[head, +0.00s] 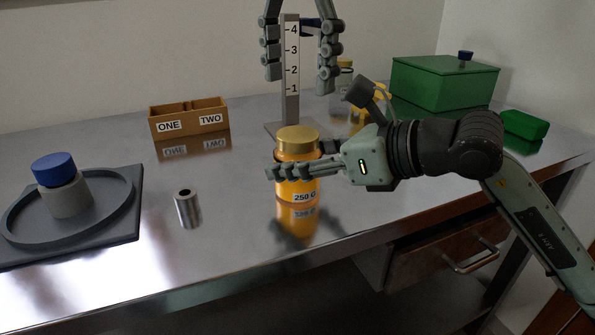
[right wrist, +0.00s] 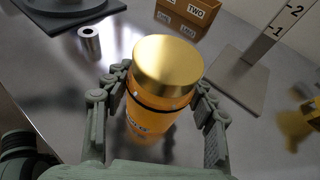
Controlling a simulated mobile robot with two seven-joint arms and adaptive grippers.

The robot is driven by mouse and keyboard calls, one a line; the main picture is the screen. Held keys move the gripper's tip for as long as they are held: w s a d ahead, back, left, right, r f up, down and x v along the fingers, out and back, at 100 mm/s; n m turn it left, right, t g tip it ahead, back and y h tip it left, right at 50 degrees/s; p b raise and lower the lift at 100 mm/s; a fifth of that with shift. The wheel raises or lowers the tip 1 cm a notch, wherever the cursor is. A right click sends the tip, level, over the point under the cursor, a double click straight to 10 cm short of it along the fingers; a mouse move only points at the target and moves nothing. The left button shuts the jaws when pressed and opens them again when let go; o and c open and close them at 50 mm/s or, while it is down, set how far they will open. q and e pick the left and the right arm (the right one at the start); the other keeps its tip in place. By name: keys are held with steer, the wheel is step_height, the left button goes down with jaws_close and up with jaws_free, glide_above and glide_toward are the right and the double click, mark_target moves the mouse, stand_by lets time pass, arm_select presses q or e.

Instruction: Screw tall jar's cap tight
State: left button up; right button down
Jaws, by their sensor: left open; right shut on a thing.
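An orange jar (head: 297,183) with a gold cap (head: 296,138) and a "250 G" label stands upright near the middle of the metal bench. My right gripper (head: 275,164) is shut around the jar's body below the cap; its far finger is mostly hidden in the head view. In the right wrist view its fingers lie on both sides of the jar (right wrist: 152,119). The gold cap (right wrist: 167,66) sits level on top, with a dark band under it; its tightness cannot be told. My left gripper (head: 299,82) is open and empty, fingers down, above the cap.
A numbered upright scale (head: 291,60) stands behind the jar. A ONE/TWO box (head: 189,117) is behind left, a metal cylinder (head: 187,208) left. A grey tray (head: 110,229) holds a blue-capped jar (head: 62,187). A green box (head: 444,83) stands back right. The front middle is clear.

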mark_target(297, 133)
arm_select(q)
step_height(297, 133, down, 8)
steer(key=shift+r, duration=0.15)
stand_by(0.4)
steer(key=c, duration=1.2)
steer(key=o, duration=1.4)
steer(key=shift+c, duration=0.2)
steer(key=shift+r, duration=0.15)
step_height(297, 133, up, 12)
